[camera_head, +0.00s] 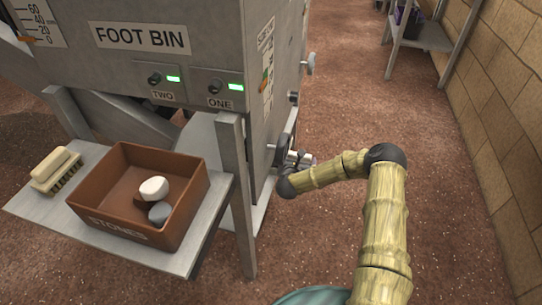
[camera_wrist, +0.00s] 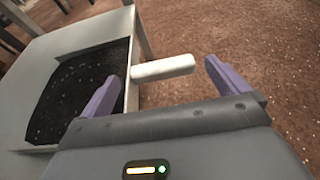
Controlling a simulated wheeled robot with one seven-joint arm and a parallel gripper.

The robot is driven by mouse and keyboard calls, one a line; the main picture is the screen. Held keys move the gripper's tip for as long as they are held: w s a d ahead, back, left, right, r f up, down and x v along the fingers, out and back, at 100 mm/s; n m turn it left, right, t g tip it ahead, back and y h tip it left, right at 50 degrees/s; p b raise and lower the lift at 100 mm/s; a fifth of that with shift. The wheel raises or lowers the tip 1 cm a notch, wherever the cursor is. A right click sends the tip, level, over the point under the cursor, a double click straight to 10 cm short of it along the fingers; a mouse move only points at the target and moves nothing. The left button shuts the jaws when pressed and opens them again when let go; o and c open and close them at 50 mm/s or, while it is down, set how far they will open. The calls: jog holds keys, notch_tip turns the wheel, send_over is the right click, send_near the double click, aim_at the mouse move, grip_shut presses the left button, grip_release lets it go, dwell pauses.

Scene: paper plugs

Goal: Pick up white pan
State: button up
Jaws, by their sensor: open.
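In the wrist view, a white bar-shaped handle (camera_wrist: 165,69) sticks out to the right from a pale box-like body (camera_wrist: 50,50). A square opening in that body holds dark grainy material. I take the handle to be the white pan's, but cannot be sure. My gripper (camera_wrist: 160,80) is open, its two purple fingers wide apart. The handle lies between and beyond them in the picture; I cannot tell whether they touch it. In the head view my gripper (camera_head: 300,159) is small beside the lower right side of the bin machine, and the pan cannot be made out.
The grey foot bin machine (camera_head: 160,62) stands left of my arm. A brown stones box (camera_head: 120,222) and a brush (camera_head: 56,170) sit on its side shelf (camera_head: 40,215). A brick wall (camera_head: 505,130) bounds the right. Open reddish floor (camera_head: 345,90) lies between.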

jog(key=b+x, duration=0.2)
jog(key=x, duration=0.2)
jog(key=shift+a+f, duration=0.2)
jog(key=shift+s, duration=0.1)
jog(key=c, duration=0.7)
jog(key=shift+o, duration=0.2)
jog(key=shift+r, duration=0.1)
